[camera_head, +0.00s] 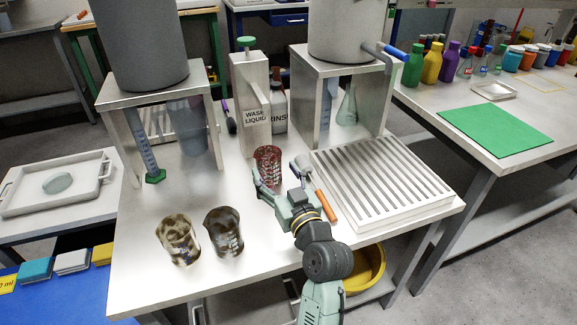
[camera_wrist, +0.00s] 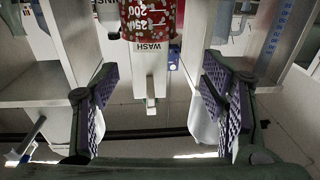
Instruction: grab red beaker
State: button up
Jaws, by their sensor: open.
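The red beaker (camera_head: 267,168) stands on the metal table in the middle of the head view, in front of the wash liquid dispenser. It has white graduation marks and also shows at the top of the wrist view (camera_wrist: 152,18), between the finger lines but beyond the tips. My gripper (camera_head: 262,190) is beside the red beaker on its near side, and its fingers overlap the beaker's lower part in the head view. In the wrist view my gripper (camera_wrist: 158,95) is open, with purple ridged pads wide apart and nothing between them.
A brown-stained beaker (camera_head: 178,240) and a dark beaker (camera_head: 223,232) stand at the front left. A slotted drying rack (camera_head: 382,182) and an orange-handled brush (camera_head: 325,203) lie to the right. The wash liquid dispenser (camera_head: 250,105) stands behind, between two metal stands.

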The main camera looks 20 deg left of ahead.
aim_at(264, 149)
jog(key=shift+o, duration=0.6)
jog(key=shift+w+d+f, duration=0.2)
jog(key=shift+d+f, duration=0.55)
jog(key=shift+f, duration=0.1)
jog(key=shift+o, duration=0.5)
jog(key=shift+w+f, duration=0.1)
jog(key=shift+w, duration=0.2)
jog(key=p+x, duration=0.1)
jog(key=x, duration=0.3)
jog(key=shift+s+a, duration=0.1)
jog(key=shift+s, duration=0.05)
jog(key=p+x, duration=0.2)
jog(key=x, duration=0.3)
jog(key=shift+w+a, duration=0.15)
jog(key=shift+w, duration=0.15)
jog(key=shift+w+a+f, duration=0.15)
jog(key=shift+w+a, duration=0.05)
jog(key=shift+w, duration=0.05)
jog(key=c, duration=1.2)
